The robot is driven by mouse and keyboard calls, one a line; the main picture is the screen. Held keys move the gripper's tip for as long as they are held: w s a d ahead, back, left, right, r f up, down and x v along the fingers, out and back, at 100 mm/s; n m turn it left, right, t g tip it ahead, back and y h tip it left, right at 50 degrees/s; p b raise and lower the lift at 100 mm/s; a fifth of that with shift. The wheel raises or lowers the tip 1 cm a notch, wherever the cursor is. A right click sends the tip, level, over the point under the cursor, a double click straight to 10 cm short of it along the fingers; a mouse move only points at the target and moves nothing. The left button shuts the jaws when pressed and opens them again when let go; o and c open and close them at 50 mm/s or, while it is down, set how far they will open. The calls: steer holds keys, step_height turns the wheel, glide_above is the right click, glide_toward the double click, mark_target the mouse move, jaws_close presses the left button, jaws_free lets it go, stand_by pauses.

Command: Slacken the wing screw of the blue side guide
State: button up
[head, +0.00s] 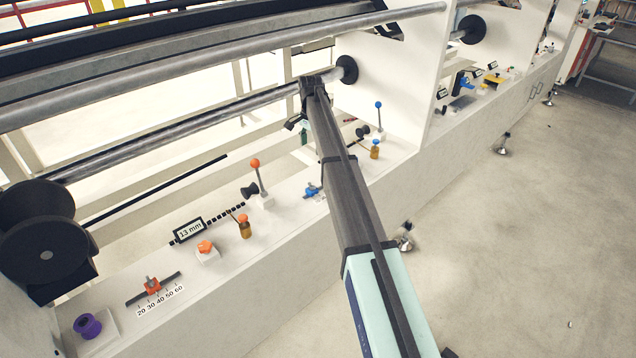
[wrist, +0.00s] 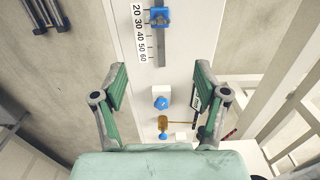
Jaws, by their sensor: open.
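The blue side guide (wrist: 153,20) sits on a slotted rail at the top of the wrist view, beside a printed scale. A small winged shape on it looks like the wing screw (wrist: 161,18); its details are too small to tell. In the head view the blue guide (head: 312,191) shows just left of my arm. My gripper (wrist: 161,75) is open and empty, its two fingers apart on either side of the white panel. The guide lies beyond the fingertips, apart from them. In the head view the gripper is mostly hidden behind my arm.
A blue button (wrist: 161,102) on a white block and an amber bottle (wrist: 163,123) lie lower in the wrist view. In the head view, an orange guide (head: 152,287), orange-topped lever (head: 255,164) and blue-topped lever (head: 378,104) stand along the ledge. Long rollers (head: 200,125) run above it.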

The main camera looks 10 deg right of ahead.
mark_target(312, 186)
step_height(312, 186, down, 17)
steer(key=p, duration=0.3)
steer(key=shift+p, duration=0.3)
steer(key=shift+s, duration=0.1)
steer(key=c, duration=1.2)
